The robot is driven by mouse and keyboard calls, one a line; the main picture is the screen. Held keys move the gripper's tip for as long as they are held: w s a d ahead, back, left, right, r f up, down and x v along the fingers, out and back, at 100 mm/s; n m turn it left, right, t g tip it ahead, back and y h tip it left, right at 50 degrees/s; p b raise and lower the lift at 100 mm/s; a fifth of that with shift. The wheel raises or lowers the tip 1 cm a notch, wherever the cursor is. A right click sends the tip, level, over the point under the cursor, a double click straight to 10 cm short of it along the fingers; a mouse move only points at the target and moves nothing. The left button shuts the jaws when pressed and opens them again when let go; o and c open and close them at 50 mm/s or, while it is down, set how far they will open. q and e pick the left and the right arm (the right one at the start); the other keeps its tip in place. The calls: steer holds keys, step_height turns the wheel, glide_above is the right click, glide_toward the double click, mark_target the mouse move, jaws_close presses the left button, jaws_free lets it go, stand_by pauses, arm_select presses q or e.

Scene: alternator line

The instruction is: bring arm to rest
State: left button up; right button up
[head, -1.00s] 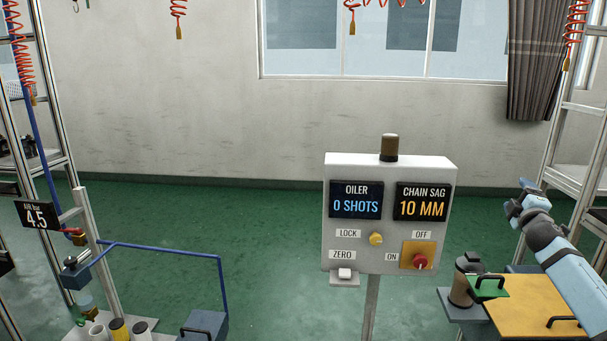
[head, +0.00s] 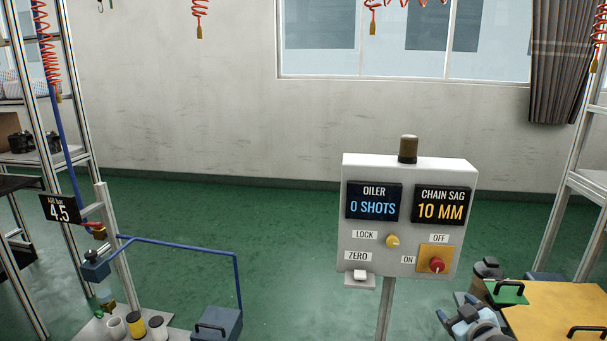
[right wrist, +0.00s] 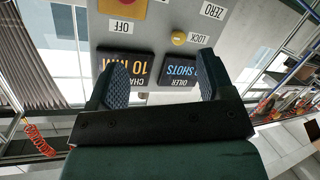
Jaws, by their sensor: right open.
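My right gripper (head: 456,314) is low in the head view, left of the yellow-topped bench and below the control box. In the right wrist view its two fingers (right wrist: 161,80) are apart with nothing between them. The grey control box (head: 408,260) stands on a post; its displays read OILER 0 SHOTS and CHAIN SAG 10 MM. It also shows upside down beyond the fingers in the right wrist view (right wrist: 150,38). My gripper is apart from it. My left gripper is not in view.
The yellow-topped bench (head: 570,308), with a green handled plate (head: 508,292), is at the lower right. A blue-grey handled box (head: 219,325) and several cups stand at the lower left, by an air line frame. The green floor (head: 270,260) between is clear.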

steer(key=s+a+f+g+y, duration=0.1)
steer(key=s+a+f+y, duration=0.15)
steer(key=s+a, duration=0.65)
steer(key=s+a+f+y, duration=0.1)
steer(key=s+a+f, duration=0.2)
steer(key=s+a, duration=0.55)
steer(key=s+a+r+m+y, duration=0.1)
steer(key=s+a+r, duration=0.1)
steer(key=s+a, duration=0.35)
steer(key=s+a+r+m+y, duration=0.1)
steer(key=s+a+r+m, duration=0.1)
steer(key=s, duration=0.7)
arm_select(q)
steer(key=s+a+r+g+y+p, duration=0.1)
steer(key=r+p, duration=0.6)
steer(key=p, duration=0.8)
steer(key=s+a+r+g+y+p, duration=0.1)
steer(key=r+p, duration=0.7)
steer(key=p, duration=0.8)
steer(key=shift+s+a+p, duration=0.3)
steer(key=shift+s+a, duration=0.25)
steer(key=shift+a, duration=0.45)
arm_select(e)
steer(key=s+d+r+g+h, duration=0.2)
steer(key=d+r+g, duration=0.1)
steer(key=r, duration=1.1)
steer(key=shift+d+r+n, duration=0.3)
steer(key=shift+d, duration=0.4)
